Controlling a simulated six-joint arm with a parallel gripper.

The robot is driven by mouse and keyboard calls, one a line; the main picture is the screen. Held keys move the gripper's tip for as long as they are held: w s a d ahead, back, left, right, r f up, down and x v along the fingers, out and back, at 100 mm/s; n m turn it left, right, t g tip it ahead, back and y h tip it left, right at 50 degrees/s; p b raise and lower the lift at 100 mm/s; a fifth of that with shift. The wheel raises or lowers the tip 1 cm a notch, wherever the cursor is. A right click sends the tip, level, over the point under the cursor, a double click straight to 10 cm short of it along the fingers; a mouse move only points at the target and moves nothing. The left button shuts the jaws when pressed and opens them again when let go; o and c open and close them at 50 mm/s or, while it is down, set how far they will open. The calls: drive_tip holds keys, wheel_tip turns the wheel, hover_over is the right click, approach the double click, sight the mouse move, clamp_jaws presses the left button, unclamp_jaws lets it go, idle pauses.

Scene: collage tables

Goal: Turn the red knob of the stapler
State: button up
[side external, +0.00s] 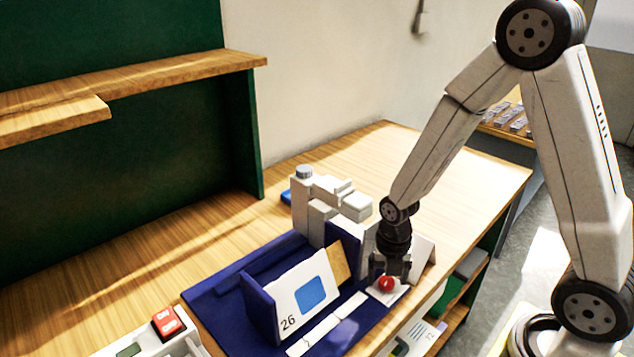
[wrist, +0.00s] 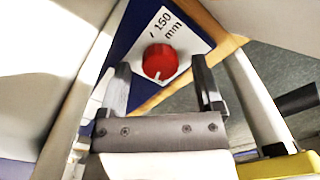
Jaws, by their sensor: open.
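The red knob (side external: 386,284) sits on a small white plate at the front right corner of the stapler's blue base (side external: 215,290). In the wrist view the round red knob (wrist: 160,62) has a white mark at its lower edge, and its plate reads "150 mm". The white stapler head (side external: 325,188) stands at the back of the base. My gripper (side external: 391,272) is just above the knob, pointing down. In the wrist view its two fingers (wrist: 161,66) are open, appearing either side of the knob with gaps. Whether the fingertips reach down beside the knob I cannot tell.
A tilted white card (side external: 298,288) marked 26 with a blue square stands on the base. A device with a red button (side external: 167,322) is at lower left. The wooden table (side external: 450,185) is clear at the back right; its edge lies close to the knob.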

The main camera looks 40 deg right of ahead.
sight(387, 280)
drive_tip(key=shift+r, duration=3.65)
drive_tip(key=shift+m, duration=0.3)
drive_tip(key=m, duration=0.6)
drive_tip(key=shift+s+a+r+t, duration=0.15)
drive_tip(key=shift+s+a+t, duration=0.15)
drive_tip(key=shift+s, duration=0.05)
drive_tip(key=m, duration=0.7)
drive_tip(key=s+a+m+t, duration=0.1)
drive_tip(key=m, duration=0.5)
drive_tip(key=s+r+m+t, duration=0.1)
drive_tip(key=m, duration=0.6)
drive_tip(key=shift+a+m, duration=0.3)
